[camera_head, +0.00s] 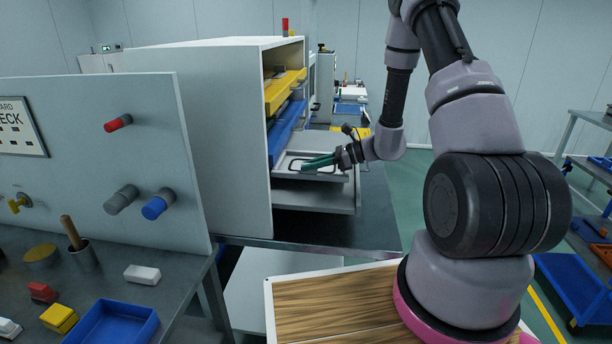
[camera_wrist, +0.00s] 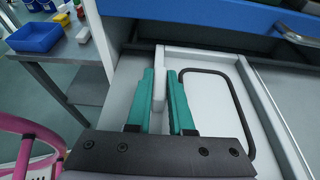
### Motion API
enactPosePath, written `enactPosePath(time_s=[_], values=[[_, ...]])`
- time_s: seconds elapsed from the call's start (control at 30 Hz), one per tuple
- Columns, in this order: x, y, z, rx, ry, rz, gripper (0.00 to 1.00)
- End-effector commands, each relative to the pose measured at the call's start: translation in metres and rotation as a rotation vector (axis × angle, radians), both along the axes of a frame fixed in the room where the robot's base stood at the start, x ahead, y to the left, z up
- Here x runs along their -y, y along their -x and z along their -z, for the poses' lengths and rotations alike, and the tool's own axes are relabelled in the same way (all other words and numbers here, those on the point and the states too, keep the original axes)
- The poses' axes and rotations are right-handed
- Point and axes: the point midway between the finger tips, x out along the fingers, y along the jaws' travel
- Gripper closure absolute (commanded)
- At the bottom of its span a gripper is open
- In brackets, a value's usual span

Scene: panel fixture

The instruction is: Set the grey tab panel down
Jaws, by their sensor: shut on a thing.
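My gripper (camera_head: 318,162) has green fingers and reaches into the open front of the white cabinet. In the wrist view, my gripper (camera_wrist: 166,102) is shut on an upright pale grey tab of the grey tab panel (camera_wrist: 158,85). The tab stands between the two fingers. A flat pale surface with a rounded black outline (camera_wrist: 215,110) lies just to the right of and below the fingers. I cannot tell whether the tab is joined to it, or whether the panel touches what is under it. In the head view my fingers hide the tab.
The white cabinet (camera_head: 190,110) holds a yellow tray (camera_head: 285,88) and a blue tray (camera_head: 287,135) above the pulled-out grey drawer (camera_head: 315,195). The blue edge is close above the fingers. A bench with a blue bin (camera_head: 112,325) stands left. Floor (camera_head: 405,205) is clear right of the cabinet.

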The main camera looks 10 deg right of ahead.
Motion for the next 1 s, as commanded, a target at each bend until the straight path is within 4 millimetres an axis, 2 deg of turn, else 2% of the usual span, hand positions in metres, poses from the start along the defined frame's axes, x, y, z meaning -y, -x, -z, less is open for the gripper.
enactPosePath(time_s=[0.2,0.43,0.77,0.8,0.87,0.9,1.0], values=[[-0.015,-0.005,-0.001,0.002,-0.001,-0.002,1.0],[-0.015,-0.005,0.033,-0.001,-0.001,0.0,1.0],[-0.014,-0.005,0.036,0.001,-0.001,0.001,1.0],[-0.014,-0.005,0.037,-0.001,0.0,0.0,0.76],[-0.014,-0.005,0.037,0.0,0.0,0.0,0.53],[-0.014,-0.005,0.037,0.0,0.0,0.0,0.5],[-0.014,-0.005,0.037,0.0,0.0,0.0,0.5]])
